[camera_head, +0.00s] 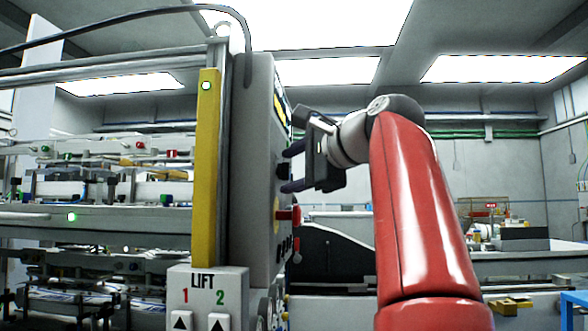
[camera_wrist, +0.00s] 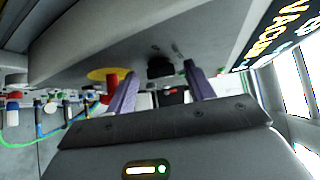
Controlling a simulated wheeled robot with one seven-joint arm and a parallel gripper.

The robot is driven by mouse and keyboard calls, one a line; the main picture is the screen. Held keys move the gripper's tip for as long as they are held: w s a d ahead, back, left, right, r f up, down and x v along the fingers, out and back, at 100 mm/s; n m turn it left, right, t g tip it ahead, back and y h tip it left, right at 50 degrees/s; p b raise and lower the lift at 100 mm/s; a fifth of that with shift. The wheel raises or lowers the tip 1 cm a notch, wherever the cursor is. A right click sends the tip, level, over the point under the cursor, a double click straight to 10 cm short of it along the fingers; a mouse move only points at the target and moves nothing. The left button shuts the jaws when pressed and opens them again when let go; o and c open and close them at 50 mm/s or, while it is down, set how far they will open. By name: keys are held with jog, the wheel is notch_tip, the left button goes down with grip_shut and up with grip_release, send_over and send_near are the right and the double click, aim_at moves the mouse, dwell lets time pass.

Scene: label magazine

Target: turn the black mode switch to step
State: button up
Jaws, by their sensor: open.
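The black mode switch (camera_wrist: 160,67) sits on the grey panel of the cabinet, seen in the wrist view ahead of my gripper (camera_wrist: 158,82). In the head view the black switch (camera_head: 283,171) shows edge-on at the panel's right face. My gripper (camera_head: 291,170) is open, with its two purple fingers pointing at the panel, one on either side of the switch's line. The fingers look apart from the switch; the exact gap is hard to tell. The switch's pointer position and the step marking cannot be read.
A red knob on a yellow disc (camera_wrist: 108,75) is close to one finger; its red part (camera_head: 289,215) also shows below the gripper in the head view. A lift box (camera_head: 207,295) stands at the front. A yellow strip (camera_head: 206,165) edges the machine. Open space lies right of the panel.

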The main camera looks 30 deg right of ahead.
jog(key=v, duration=0.7)
jog(key=shift+s, duration=0.4)
jog(key=shift+d, duration=0.1)
